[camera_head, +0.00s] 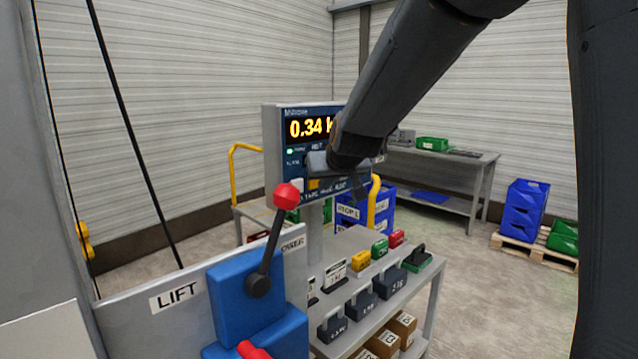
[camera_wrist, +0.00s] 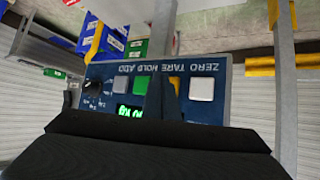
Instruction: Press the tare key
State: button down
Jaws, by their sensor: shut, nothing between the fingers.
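The scale's indicator panel (camera_head: 290,150) is blue with a lit yellow reading starting 0.34, the rest hidden by my arm. In the wrist view the panel (camera_wrist: 222,100) is upside down, labelled ZERO, TARE, HOLD, ADD. The yellow tare key (camera_wrist: 175,86) is partly hidden by my gripper (camera_wrist: 163,76). It also shows in the head view (camera_head: 314,184), just below my gripper's wrist. The white zero key (camera_wrist: 202,89) lies to its right, the green hold key (camera_wrist: 141,84) to its left. My gripper is shut and empty, in front of the panel; contact cannot be told.
A dark knob (camera_wrist: 93,87) and a grey key (camera_wrist: 119,86) sit further left on the panel. A red-knobbed lift lever (camera_head: 286,196) stands close in front. A bench (camera_head: 440,262) below carries several weights. Yellow rails (camera_head: 233,175) flank the panel.

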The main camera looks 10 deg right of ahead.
dwell(0.3)
jog(key=shift+w+a, duration=0.2)
jog(key=shift+w, duration=0.05)
jog(key=shift+w+a+p, duration=0.2)
jog(key=shift+w+p, duration=0.15)
jog(key=shift+p, duration=0.15)
dwell(0.6)
jog(key=shift+s, duration=0.1)
jog(key=shift+s+d+b, duration=0.5)
jog(key=shift+s+b, duration=0.05)
jog(key=shift+b, duration=0.1)
jog(key=shift+d, duration=0.1)
jog(key=shift+s+d+b, duration=0.45)
jog(key=shift+s+b, duration=0.25)
jog(key=shift+s+d+b, duration=0.4)
jog(key=shift+s+b, duration=0.25)
jog(key=shift+s, duration=0.05)
jog(key=shift+s+d+b, duration=0.45)
jog(key=shift+s+b, duration=0.25)
